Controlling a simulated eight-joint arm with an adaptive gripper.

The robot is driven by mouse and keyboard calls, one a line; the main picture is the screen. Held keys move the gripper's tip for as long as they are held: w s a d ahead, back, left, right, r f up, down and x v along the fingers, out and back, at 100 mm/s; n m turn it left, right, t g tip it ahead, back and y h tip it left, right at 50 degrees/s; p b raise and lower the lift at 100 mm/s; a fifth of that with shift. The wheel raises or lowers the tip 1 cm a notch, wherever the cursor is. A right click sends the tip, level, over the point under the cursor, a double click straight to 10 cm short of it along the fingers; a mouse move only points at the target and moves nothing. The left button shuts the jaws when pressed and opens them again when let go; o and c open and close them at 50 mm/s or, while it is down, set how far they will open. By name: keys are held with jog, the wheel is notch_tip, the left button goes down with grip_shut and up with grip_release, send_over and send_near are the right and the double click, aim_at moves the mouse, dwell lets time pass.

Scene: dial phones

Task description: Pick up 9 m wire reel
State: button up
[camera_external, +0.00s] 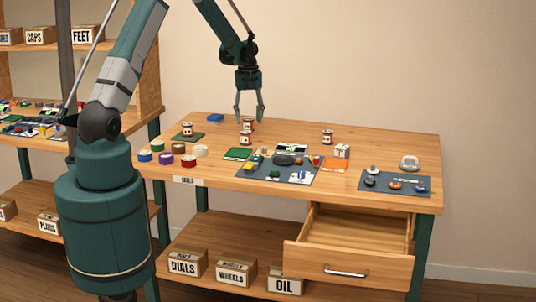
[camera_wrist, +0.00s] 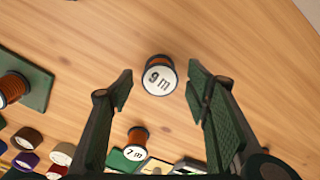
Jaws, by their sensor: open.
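The 9 m wire reel (camera_wrist: 160,77) stands on the bare wood, with copper-brown wire and a white top marked "9 m". In the external view it appears to be the farther reel (camera_external: 249,124) of two close together under my gripper (camera_external: 249,115). My gripper is open and points down above it. In the wrist view the reel shows between the two spread fingers, and I see no contact. A reel marked "7 m" (camera_wrist: 137,138) stands nearer the front. Another reel (camera_wrist: 12,88) stands on a green mat at left, its label not readable.
A further reel (camera_external: 327,136) stands to the right. Several coloured tape rolls (camera_external: 166,158) lie at the front left. A dark mat (camera_external: 300,177) with phone parts is in front. The drawer (camera_external: 345,262) is open. Bare wood surrounds the 9 m reel's far side.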

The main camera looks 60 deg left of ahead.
jog(key=shift+f, duration=1.15)
jog(key=shift+c, duration=0.2)
jog(key=c, duration=1)
